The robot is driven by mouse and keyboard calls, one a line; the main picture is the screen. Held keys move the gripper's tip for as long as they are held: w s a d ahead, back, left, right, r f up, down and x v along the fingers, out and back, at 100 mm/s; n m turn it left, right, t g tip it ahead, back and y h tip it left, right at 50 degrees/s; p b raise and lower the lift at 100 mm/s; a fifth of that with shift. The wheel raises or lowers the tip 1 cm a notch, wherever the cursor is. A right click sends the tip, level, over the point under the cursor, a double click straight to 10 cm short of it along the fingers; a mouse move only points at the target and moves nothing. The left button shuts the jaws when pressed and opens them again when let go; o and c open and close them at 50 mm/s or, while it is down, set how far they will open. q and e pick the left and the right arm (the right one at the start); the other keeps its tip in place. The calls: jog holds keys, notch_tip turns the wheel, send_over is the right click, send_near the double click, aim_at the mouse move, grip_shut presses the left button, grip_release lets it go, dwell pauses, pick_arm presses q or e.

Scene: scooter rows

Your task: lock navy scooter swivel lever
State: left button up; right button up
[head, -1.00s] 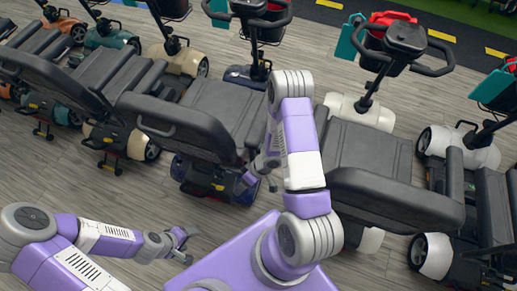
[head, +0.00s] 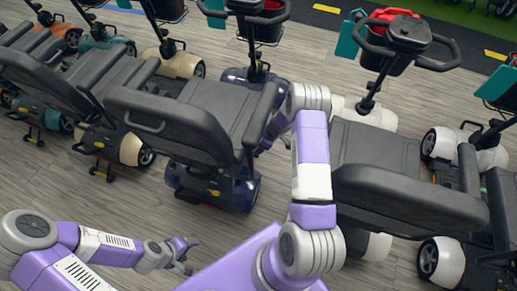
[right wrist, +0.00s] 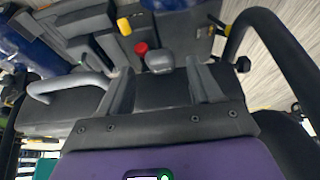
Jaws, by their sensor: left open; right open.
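The navy scooter (head: 241,192) stands in the middle of the head view, with a black seat (head: 170,115) above its dark blue body. Its blue body also shows at the upper left of the right wrist view (right wrist: 45,38). My right gripper (right wrist: 163,85) is open. Between and beyond its fingertips are a grey knob (right wrist: 160,61) and a red knob (right wrist: 141,48), with a yellow tab (right wrist: 124,26) further off. I cannot tell which is the swivel lever, or whether the gripper touches anything. In the head view the seat and armrest mostly hide this gripper. My left gripper (head: 185,252) is open and empty over the floor.
A cream scooter (head: 375,112) with a large black seat (head: 410,195) stands close on the right. More scooters line the left, including a teal one (head: 105,48). A pale bent bar (right wrist: 65,86) and a black tube (right wrist: 285,62) flank my right gripper.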

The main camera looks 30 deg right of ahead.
jog(key=shift+b+x, duration=0.45)
jog(key=shift+x, duration=1.15)
jog(key=shift+c, duration=0.5)
grip_shut()
